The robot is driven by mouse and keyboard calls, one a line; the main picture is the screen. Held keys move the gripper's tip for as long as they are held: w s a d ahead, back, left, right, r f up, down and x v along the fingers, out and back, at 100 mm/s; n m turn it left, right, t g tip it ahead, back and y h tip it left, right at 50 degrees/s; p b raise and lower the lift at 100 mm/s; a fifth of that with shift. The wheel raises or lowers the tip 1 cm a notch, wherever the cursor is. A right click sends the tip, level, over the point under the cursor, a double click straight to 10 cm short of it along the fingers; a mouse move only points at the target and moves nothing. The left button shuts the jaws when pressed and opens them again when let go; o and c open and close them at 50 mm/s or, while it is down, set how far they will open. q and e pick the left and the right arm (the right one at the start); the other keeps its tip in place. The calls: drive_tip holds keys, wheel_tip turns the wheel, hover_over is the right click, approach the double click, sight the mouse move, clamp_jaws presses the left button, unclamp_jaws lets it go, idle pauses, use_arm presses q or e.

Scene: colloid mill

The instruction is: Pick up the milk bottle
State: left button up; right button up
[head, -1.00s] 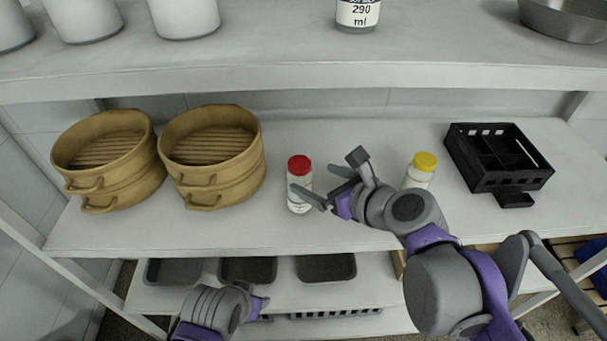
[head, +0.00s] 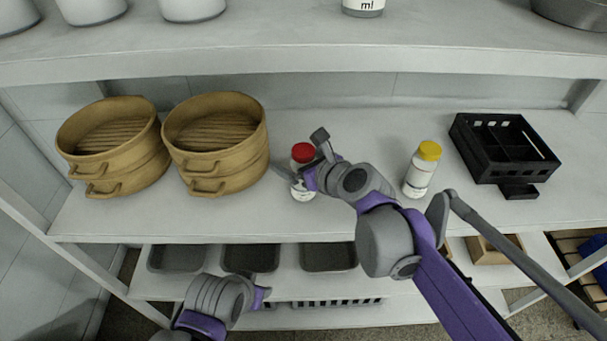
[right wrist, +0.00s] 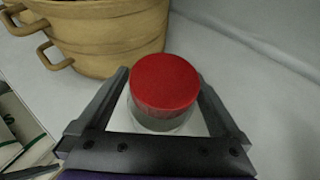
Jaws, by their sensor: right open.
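A white bottle with a red cap (head: 303,153) stands upright on the middle shelf. In the right wrist view its red cap (right wrist: 165,82) sits between the two fingers. My right gripper (head: 299,158) is open, with one finger on each side of this bottle; contact with it cannot be told. A second white bottle with a yellow cap (head: 421,171) stands upright to the right, apart from the gripper. The frames do not show clearly which of them is the milk bottle. My left gripper (head: 262,297) is low in front of the shelf, its fingers mostly hidden.
Two bamboo steamers (head: 215,150) stand left of the red-capped bottle, the nearer one close to my right gripper. A black crate (head: 503,157) stands at the right. An upper shelf (head: 300,52) overhangs the back. Dark trays (head: 250,257) lie on the shelf below.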

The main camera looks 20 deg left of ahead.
clamp_jaws()
idle(0.3)
